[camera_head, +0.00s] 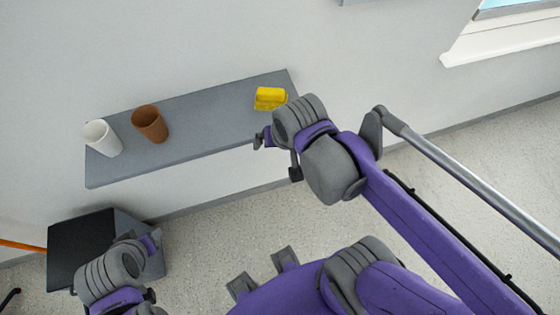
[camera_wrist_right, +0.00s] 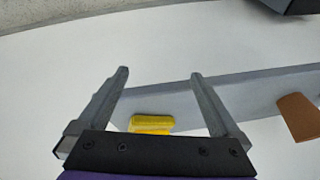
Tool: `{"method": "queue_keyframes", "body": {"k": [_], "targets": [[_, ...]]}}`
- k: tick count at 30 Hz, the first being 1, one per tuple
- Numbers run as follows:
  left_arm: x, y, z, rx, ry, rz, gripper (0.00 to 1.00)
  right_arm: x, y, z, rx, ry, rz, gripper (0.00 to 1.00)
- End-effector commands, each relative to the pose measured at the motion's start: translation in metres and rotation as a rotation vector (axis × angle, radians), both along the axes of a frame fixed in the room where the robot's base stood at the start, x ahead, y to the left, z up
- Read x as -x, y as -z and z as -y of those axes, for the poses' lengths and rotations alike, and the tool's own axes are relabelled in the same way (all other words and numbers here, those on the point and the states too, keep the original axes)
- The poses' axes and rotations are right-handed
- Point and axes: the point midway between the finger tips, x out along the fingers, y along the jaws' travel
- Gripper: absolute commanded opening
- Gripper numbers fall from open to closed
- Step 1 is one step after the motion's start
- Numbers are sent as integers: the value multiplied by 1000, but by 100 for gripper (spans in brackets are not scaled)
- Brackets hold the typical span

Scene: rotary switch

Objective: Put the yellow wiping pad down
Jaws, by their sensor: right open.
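The yellow wiping pad (camera_head: 270,98) lies on the right part of a grey wall shelf (camera_head: 205,122) in the head view. In the right wrist view the yellow pad (camera_wrist_right: 152,124) shows between the bases of the fingers, beyond the gripper and apart from it. My right gripper (camera_head: 277,156) is open and empty, at the shelf's front edge near the pad; it also shows in the right wrist view (camera_wrist_right: 158,78). My left gripper (camera_head: 152,242) is at the lower left, by a dark box; its fingers are too small and hidden to judge.
A white cup (camera_head: 102,139) and a brown cup (camera_head: 150,124) stand on the shelf's left part. The shelf between the brown cup and the pad is clear. A black-topped grey box (camera_head: 80,248) stands on the floor below. A window sill (camera_head: 500,47) is at the upper right.

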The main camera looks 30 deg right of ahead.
Motion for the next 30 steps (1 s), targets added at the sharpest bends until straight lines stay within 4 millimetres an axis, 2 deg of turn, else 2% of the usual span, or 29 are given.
{"method": "queue_keyframes", "body": {"k": [3,8,30], "targets": [[0,0,0,0,0,0,50,20,25,-6,84,-211,48,100],[0,0,0,0,0,0,50,33,42,-9,155,-369,83,100],[0,0,0,0,0,0,50,34,44,-10,166,-393,86,100]]}}
